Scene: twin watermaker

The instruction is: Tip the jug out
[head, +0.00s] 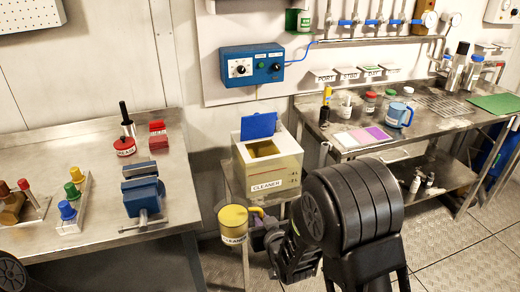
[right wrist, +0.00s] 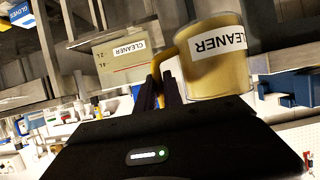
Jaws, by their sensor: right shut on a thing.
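A small jug (head: 233,224) with yellow contents and a white CLEANER label hangs in front of the left bench's right end. It looks about upright in the head view. My right gripper (head: 262,230) is shut on its yellow handle, from the right side. In the right wrist view the gripper's fingers (right wrist: 170,88) close on the handle beside the jug (right wrist: 215,60). A cream tank (head: 270,172) labelled CLEANER stands behind, with its blue lid (head: 258,126) raised and yellow inside. It also shows in the right wrist view (right wrist: 122,58). My left gripper is not in view.
The left bench holds a blue vise (head: 142,190), a red-based tool (head: 125,146) and racks of coloured-top bottles (head: 68,210). The right bench carries a blue jug (head: 397,115), coloured pads and small jars. A blue control box (head: 252,66) hangs above the tank.

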